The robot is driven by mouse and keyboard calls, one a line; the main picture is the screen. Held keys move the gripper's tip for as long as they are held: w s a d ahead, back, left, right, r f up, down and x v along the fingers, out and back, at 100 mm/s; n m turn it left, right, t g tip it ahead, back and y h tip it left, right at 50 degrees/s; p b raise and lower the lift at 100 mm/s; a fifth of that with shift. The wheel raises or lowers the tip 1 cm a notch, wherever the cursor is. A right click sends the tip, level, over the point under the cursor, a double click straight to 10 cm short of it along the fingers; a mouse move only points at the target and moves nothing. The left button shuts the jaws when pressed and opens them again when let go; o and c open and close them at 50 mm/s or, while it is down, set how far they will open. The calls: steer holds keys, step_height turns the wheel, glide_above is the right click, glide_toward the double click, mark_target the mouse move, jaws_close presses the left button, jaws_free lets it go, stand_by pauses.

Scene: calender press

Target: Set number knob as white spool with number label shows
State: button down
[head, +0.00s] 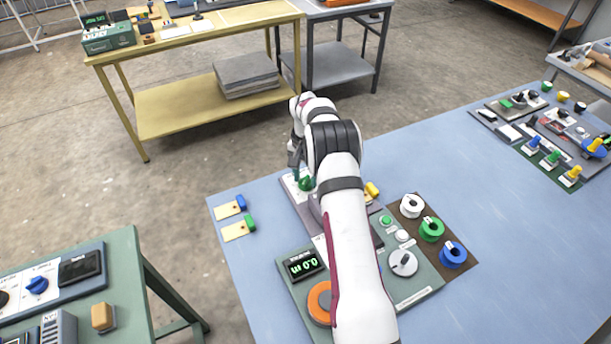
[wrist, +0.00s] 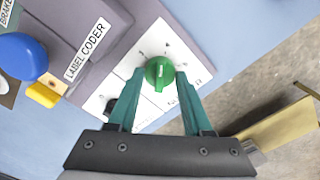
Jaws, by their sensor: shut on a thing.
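The white spool (head: 411,205) stands on a dark brown board (head: 459,262) right of my arm. It has a label on it, too small to read. The green number knob (wrist: 160,73) sits on a white dial plate (wrist: 178,48) of the label coder (wrist: 100,22). It also shows in the head view (head: 306,184), partly behind my arm. My gripper (wrist: 161,74) is shut on the green knob, one teal finger on each side. A pale pointer line shows on the knob. The dial numbers are too small to read for sure.
A green spool (head: 431,229) and a blue spool (head: 453,255) stand beside the white one. A black knob (wrist: 111,104) sits close to the left finger. A blue knob (wrist: 22,55) and a yellow part (wrist: 43,94) lie further left. Two tags (head: 238,230) lie at the blue table's left edge.

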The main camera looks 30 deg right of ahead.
mark_target(306, 179)
steer(key=m, duration=1.3)
steer(key=shift+m, duration=0.3)
stand_by(0.3)
steer(key=shift+c, duration=1.6)
jaws_free()
steer(key=shift+r, duration=0.1)
step_height(306, 179, up, 16)
steer(key=shift+f, duration=0.2)
